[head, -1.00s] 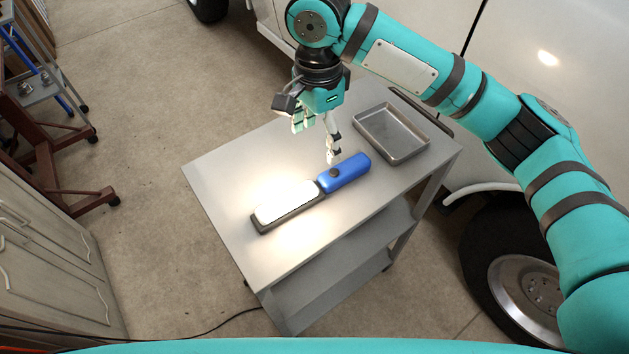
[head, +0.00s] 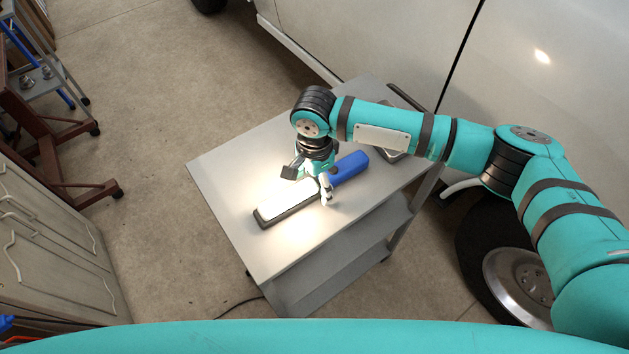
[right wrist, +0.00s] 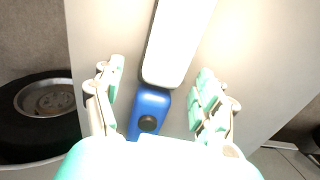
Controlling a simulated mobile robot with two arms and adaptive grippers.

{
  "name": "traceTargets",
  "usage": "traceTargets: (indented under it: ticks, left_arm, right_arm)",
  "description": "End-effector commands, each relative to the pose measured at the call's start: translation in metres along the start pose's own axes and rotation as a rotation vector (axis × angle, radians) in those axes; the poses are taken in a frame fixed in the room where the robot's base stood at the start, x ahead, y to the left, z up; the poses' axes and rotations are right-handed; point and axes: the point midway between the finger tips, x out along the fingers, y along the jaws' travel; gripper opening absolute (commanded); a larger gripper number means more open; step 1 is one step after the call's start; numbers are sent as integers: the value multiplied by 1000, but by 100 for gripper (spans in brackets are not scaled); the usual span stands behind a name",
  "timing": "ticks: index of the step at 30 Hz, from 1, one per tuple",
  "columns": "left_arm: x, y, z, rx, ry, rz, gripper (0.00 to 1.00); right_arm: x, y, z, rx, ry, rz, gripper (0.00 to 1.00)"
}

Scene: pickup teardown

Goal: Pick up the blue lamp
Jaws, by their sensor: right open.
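The blue lamp lies flat on the grey cart top, with a blue handle (head: 349,168) and a lit white panel in a dark frame (head: 287,206). My right gripper (head: 318,190) is over the middle of the lamp, near where handle and panel meet, and hides part of it. In the right wrist view the open fingers stand on either side of the lamp, apart from its blue handle (right wrist: 149,110) with a dark round button. The lit panel (right wrist: 178,40) runs up between and beyond the fingertips. My left gripper is not in view.
The cart top (head: 225,170) is otherwise clear on the left. A metal tray (head: 393,155) at the back right is mostly hidden by my arm. A pale vehicle (head: 380,45) with a wheel (head: 515,270) stands behind and right of the cart.

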Motion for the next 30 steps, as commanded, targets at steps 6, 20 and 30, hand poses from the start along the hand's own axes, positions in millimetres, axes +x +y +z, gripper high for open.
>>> traceTargets:
  ticks: [6, 20, 30]
  left_arm:
    - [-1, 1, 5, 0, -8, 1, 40]
    - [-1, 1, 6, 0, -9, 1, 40]
    - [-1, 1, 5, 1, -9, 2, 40]
  right_arm:
    - [8, 0, 0, -2, 0, -1, 73]
    - [7, 0, 0, -2, 0, -1, 26]
    - [6, -1, 1, -2, 0, -3, 0]
